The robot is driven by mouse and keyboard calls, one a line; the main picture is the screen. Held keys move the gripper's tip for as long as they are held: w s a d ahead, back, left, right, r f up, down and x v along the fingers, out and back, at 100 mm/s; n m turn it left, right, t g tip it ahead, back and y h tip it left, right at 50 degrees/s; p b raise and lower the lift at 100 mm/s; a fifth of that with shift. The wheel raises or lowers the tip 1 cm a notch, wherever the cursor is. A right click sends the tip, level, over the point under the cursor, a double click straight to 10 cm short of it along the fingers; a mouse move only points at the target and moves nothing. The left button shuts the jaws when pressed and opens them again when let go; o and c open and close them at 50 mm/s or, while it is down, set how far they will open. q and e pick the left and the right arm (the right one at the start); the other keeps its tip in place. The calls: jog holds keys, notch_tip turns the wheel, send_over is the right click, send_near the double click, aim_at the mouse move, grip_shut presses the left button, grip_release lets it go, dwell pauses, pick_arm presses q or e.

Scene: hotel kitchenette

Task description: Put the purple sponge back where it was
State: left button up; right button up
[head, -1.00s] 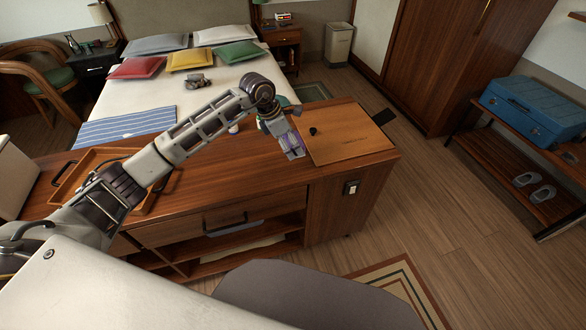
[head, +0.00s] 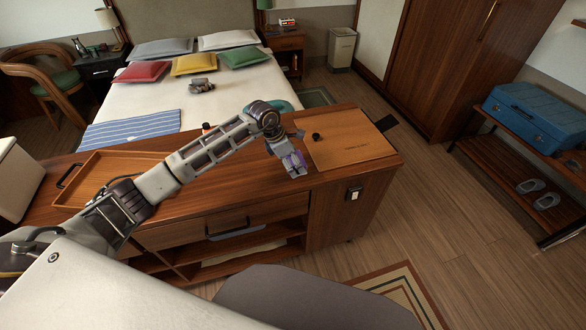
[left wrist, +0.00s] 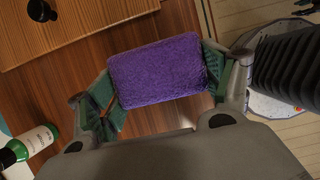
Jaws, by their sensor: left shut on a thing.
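The purple sponge (left wrist: 158,70) is between the two fingers of my left gripper in the left wrist view, with its broad face to the camera. My left gripper (head: 294,163) is shut on it, over the wooden counter near the front edge, just left of the light wooden board. I cannot tell whether the sponge touches the counter top (head: 240,185). My right gripper is not in view.
A light wooden board (head: 350,145) with a small black knob-like piece (head: 316,137) lies right of the gripper. A wooden tray (head: 105,175) stands on the left of the counter. The counter's front middle is bare.

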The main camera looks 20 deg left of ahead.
pick_arm(q)
jog(key=shift+f, duration=1.85)
jog(key=shift+f, duration=0.15)
jog(key=o, duration=1)
jog(key=shift+c, duration=0.2)
jog(key=v, duration=1.2)
